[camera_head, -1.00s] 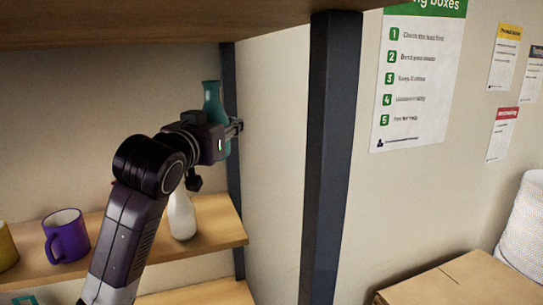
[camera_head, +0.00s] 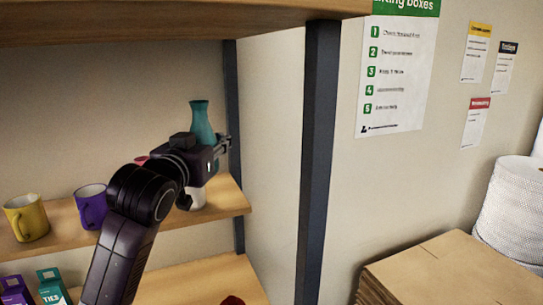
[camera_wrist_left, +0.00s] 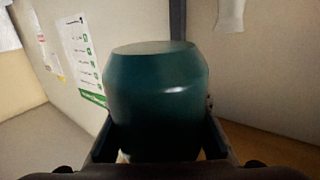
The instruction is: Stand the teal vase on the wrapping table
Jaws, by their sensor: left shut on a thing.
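The teal vase (camera_head: 201,121) is upright in my left gripper (camera_head: 223,146), up in front of the shelf unit. In the head view its neck shows above the gripper and its lower part is hidden behind it. In the left wrist view the vase (camera_wrist_left: 155,95) fills the middle, with the gripper's fingers (camera_wrist_left: 160,135) shut on either side of it. The wrapping table cannot be made out in these frames. My right gripper is not in view.
A yellow mug (camera_head: 27,219), a purple mug (camera_head: 91,207) and a partly hidden white vase (camera_head: 197,198) stand on the middle shelf (camera_head: 225,203). Small boxes (camera_head: 52,288) are lower left. A dark shelf post (camera_head: 318,170) rises right of the gripper. Cardboard (camera_head: 450,270) and a white roll (camera_head: 513,208) are at right.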

